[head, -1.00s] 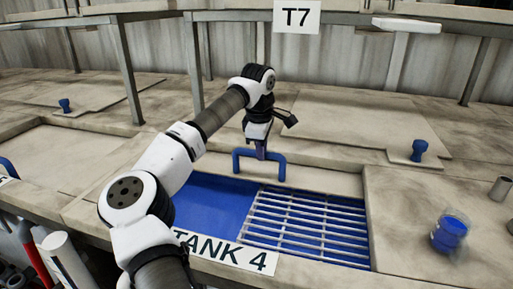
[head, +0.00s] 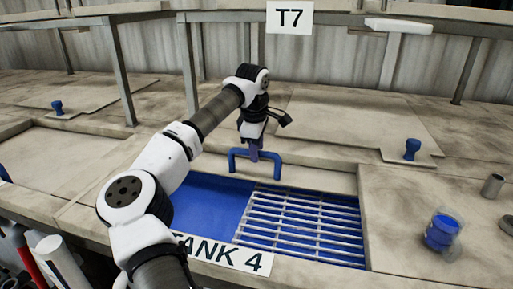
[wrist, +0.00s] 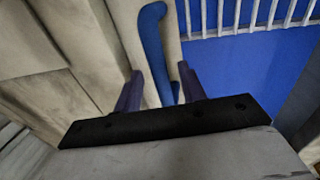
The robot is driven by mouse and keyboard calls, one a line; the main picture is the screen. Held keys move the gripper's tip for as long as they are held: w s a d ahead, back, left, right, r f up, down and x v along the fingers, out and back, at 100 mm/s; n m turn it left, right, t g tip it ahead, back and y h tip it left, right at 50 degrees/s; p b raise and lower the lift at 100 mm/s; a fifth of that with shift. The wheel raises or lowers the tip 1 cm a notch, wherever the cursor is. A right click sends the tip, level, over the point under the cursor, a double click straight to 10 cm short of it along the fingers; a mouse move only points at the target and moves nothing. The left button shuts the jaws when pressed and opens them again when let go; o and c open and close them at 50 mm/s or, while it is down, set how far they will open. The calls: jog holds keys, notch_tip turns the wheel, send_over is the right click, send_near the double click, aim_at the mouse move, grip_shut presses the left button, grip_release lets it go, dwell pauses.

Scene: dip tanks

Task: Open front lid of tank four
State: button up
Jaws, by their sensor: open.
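Tank four has a white "TANK 4" sign (head: 232,258) on its front edge. Its front opening is uncovered and shows a blue interior (head: 205,205) and a pale metal grate (head: 303,225). The front lid (head: 320,182), a worn beige slab, lies at the back edge of this opening. Its blue bar handle (head: 234,163) stands up, and it also shows in the wrist view (wrist: 152,45). My gripper (head: 254,155) points down at the handle's middle. In the wrist view my gripper (wrist: 160,88) is open, with part of the handle between its fingers.
A blue cup-like container (head: 441,232) and a grey cylinder (head: 492,186) stand on the right. Blue knobs mark other lids at right (head: 412,149) and left (head: 57,107). A "T7" sign (head: 289,17) hangs from a raised frame behind.

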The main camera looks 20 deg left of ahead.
notch_tip(320, 180, up, 14)
jog(key=s+b, duration=0.2)
jog(key=shift+s+f, duration=0.25)
jog(key=shift+s, duration=0.1)
jog(key=shift+d, duration=0.1)
